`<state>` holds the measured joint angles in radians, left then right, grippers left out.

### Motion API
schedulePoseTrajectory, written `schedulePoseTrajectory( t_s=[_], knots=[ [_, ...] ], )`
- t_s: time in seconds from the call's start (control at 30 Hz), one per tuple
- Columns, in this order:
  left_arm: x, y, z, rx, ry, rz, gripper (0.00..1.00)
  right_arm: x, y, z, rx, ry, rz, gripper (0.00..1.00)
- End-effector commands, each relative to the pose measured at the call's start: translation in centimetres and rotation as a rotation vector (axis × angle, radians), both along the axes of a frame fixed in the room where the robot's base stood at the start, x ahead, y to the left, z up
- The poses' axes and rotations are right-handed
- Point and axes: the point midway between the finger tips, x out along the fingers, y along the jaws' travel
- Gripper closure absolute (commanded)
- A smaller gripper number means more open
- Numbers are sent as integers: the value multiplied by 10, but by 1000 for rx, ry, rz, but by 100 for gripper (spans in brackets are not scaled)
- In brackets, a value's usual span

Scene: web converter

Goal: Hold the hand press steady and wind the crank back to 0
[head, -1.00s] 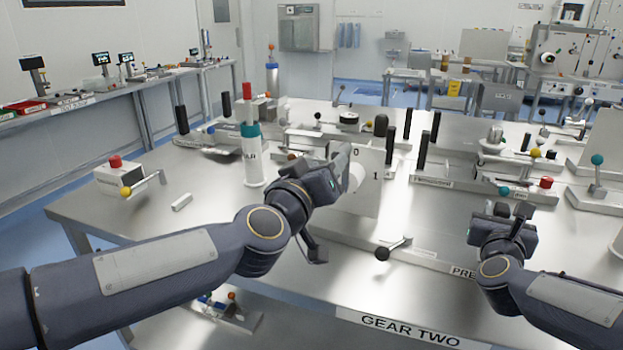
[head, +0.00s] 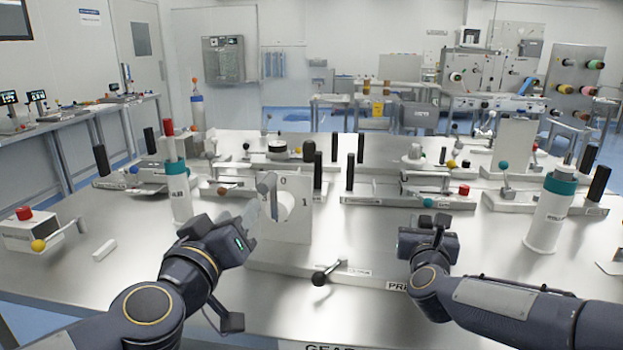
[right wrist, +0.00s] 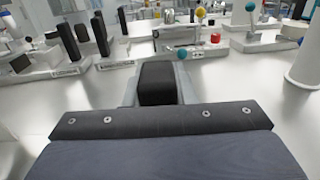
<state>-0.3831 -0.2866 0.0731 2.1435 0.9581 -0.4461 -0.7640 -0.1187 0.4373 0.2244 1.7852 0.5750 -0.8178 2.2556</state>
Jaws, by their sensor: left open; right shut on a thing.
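The hand press has an upright pale plate (head: 298,228) marked 0 at the top and 1 at the right, on a long low base (head: 335,272). The crank (head: 266,184) is a grey arm at the plate's upper left, near a white round hub (head: 282,207). Its lower part is hard to make out. My left gripper (head: 241,268) is open, just left of and below the crank; I see no grip on it. My right gripper (head: 428,238) is shut on a black block-shaped handle, seen between the fingers in the right wrist view (right wrist: 157,84), at the base's right end.
A short lever with a black ball (head: 319,278) sticks out from the base's front. A teal-topped white cylinder (head: 178,190) stands behind left, another (head: 550,215) at right. A red-button box (head: 30,230) is at far left.

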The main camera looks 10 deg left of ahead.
Motion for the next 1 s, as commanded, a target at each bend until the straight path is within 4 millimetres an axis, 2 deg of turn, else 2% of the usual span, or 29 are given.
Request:
schedulePoseTrajectory(
  t_s=[0.03,0.5,0.53,0.7,1.0],
  knots=[
    [0,0,-3,0,0,0,57,0,-1,-14,0,29,0,100],
    [0,0,-5,0,0,0,57,-1,0,-7,-1,26,2,100],
    [0,0,-5,0,0,0,57,-1,0,-7,-1,26,2,73],
    [0,0,-5,0,0,0,57,-1,0,-3,-1,18,2,51],
    [0,0,-5,0,0,0,57,-3,1,0,0,11,3,51]
  ],
)
